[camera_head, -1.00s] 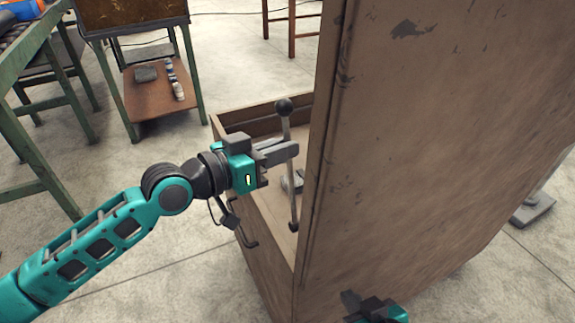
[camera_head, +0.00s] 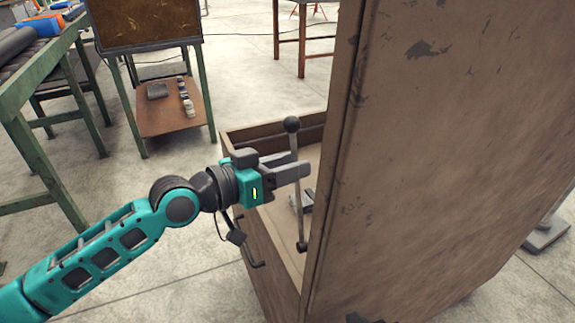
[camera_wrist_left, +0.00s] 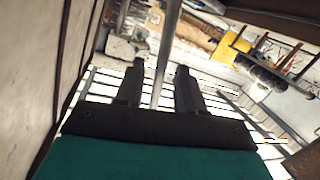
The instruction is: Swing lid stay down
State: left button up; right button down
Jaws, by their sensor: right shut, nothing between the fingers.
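The lid stay (camera_head: 298,215) is a thin grey rod with a dark ball knob on top. It stands nearly upright at the open wooden box (camera_head: 262,285), beside the large brown raised panel (camera_head: 450,150). My left gripper (camera_head: 298,167) is around the rod a little below the knob. In the left wrist view the rod (camera_wrist_left: 167,50) passes between the two dark fingers of this gripper (camera_wrist_left: 159,82), with gaps beside it, so the jaws are open. Only a dark sliver of my right gripper (camera_head: 358,318) shows at the bottom edge; it is shut and empty.
The tall brown panel fills the right side and hides what lies behind it. Grey items (camera_head: 303,201) lie inside the box. A dark handle (camera_head: 251,257) is on its front. A green-legged table (camera_head: 28,150) and a small stand (camera_head: 170,115) are at the back left.

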pick_arm(q)
jog(key=shift+s+a, duration=0.1)
jog(key=b+v, duration=0.2)
jog(key=v, duration=1)
jog(key=shift+a, duration=0.35)
jog(key=shift+s+r, duration=0.1)
jog(key=shift+s, duration=0.05)
